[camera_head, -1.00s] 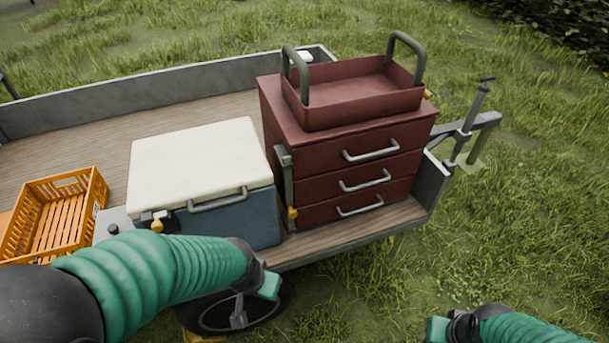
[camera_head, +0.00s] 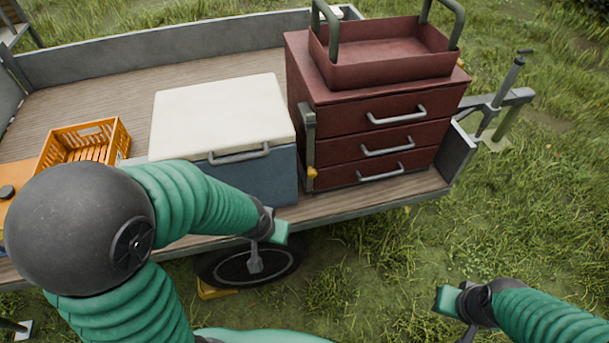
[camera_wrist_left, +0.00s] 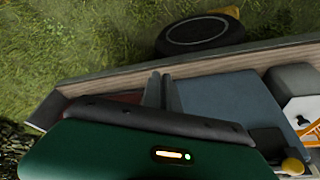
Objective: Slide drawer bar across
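The red drawer cabinet (camera_head: 335,122) stands on the trailer bed, with three handled drawers facing me. The drawer bar (camera_head: 309,148) is a grey upright bar at the left edge of the drawer fronts, with a yellow knob at its lower end. My left gripper (camera_head: 276,231) is in front of the trailer edge, below and left of the bar and apart from it. Its finger gap is not clear. In the left wrist view, grey upright pieces (camera_wrist_left: 162,92) show between cabinet and cooler; I cannot tell bar from fingers. My right gripper (camera_head: 455,305) is over the grass, far from the cabinet.
A blue cooler with a white lid (camera_head: 222,110) stands left of the cabinet. An orange crate (camera_head: 118,139) is farther left. The trailer wheel (camera_head: 225,268) is below my left gripper. Open grass lies in front of the cabinet. A red tray (camera_head: 385,72) sits on top.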

